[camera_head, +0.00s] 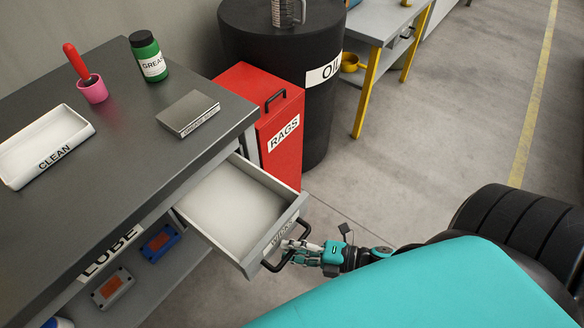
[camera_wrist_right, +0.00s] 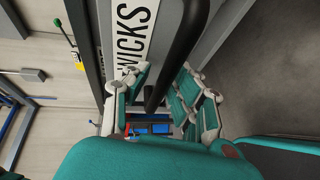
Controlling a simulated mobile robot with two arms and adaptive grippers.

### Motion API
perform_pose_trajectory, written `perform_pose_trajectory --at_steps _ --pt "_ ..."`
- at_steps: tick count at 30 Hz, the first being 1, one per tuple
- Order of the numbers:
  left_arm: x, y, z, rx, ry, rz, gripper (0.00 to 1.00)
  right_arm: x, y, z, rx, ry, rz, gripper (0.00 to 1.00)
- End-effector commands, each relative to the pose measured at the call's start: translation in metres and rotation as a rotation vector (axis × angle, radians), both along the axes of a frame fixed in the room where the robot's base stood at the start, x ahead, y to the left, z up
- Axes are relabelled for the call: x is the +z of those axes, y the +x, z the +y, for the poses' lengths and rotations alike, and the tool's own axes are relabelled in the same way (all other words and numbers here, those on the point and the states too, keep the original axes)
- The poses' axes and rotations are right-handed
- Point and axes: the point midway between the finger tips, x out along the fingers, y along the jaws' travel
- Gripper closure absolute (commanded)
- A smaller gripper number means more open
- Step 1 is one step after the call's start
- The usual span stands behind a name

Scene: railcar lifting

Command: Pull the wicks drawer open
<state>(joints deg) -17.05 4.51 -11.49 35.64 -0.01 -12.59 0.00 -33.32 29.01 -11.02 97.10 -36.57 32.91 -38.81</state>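The wicks drawer (camera_head: 236,205) is a pale, empty drawer standing out from the grey workbench, pulled well open. Its front carries a WICKS label (camera_head: 281,236), which also shows close up in the right wrist view (camera_wrist_right: 134,30). A dark bar handle (camera_head: 304,231) sits on the front. My right gripper (camera_head: 291,249) is at this handle. In the wrist view its two fingers (camera_wrist_right: 160,88) lie on either side of the dark bar (camera_wrist_right: 183,50) and appear closed on it. My left gripper is not in view.
The bench top (camera_head: 120,160) holds a CLEAN tray (camera_head: 45,147), a green grease jar (camera_head: 148,56), a pink cup (camera_head: 92,89) and a grey box (camera_head: 188,113). A red RAGS bin (camera_head: 277,115) and black OIL drum (camera_head: 320,110) stand beside the drawer.

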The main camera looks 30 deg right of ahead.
Motion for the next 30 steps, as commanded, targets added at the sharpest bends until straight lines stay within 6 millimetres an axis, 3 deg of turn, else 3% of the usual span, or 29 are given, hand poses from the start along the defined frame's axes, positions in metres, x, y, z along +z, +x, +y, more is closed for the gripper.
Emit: perform_pose_trajectory --at_steps 2,13,30 --pt "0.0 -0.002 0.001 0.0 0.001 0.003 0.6 -0.001 -0.001 0.0 0.0 -0.001 0.001 0.64" --pt "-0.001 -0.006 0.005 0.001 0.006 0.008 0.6 -0.001 -0.007 -0.004 0.001 -0.004 0.005 0.64" --pt "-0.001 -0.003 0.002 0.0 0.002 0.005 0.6 0.018 -0.081 -0.074 0.0 -0.004 0.004 0.64"
